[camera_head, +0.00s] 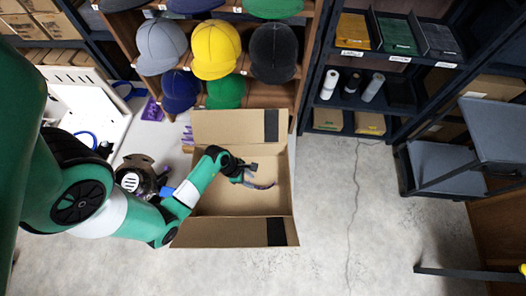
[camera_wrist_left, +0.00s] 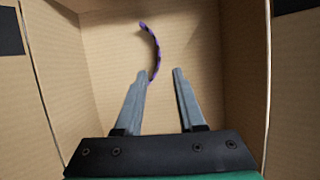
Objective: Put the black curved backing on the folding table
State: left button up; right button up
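A thin curved strip (camera_head: 262,186), dark with purple, lies in an open cardboard box in the head view. In the left wrist view the strip (camera_wrist_left: 153,48) looks purple with dark marks, and no wholly black curved piece shows. My left gripper (camera_head: 246,174) is inside the box outline, close beside the strip. In the wrist view my left gripper (camera_wrist_left: 160,73) has its fingers apart with nothing between them. The strip's near end is by the left fingertip; whether they touch I cannot tell. I cannot clearly identify a folding table. My right gripper is not in view.
The cardboard box (camera_head: 239,236) has its flaps open. Caps stand on a wooden shelf (camera_head: 292,97) behind it. A dark rack (camera_head: 343,100) holds rolls and bins. Grey flat tops (camera_head: 447,165) stand at right. The concrete floor (camera_head: 350,230) between is clear.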

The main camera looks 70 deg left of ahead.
pick_arm(q)
jog(key=b+x, duration=0.1)
jog(key=x, duration=0.2)
jog(key=shift+w+f, duration=0.1)
jog(key=shift+f, duration=0.3)
jog(key=shift+w+f+b, duration=0.25)
jog(key=shift+f+b, duration=0.05)
jog(key=shift+f, duration=0.05)
jog(key=b+x, duration=0.3)
jog(key=x, duration=0.2)
jog(key=shift+d+f, duration=0.1)
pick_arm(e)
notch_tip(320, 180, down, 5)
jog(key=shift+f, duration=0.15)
pick_arm(q)
grip_shut()
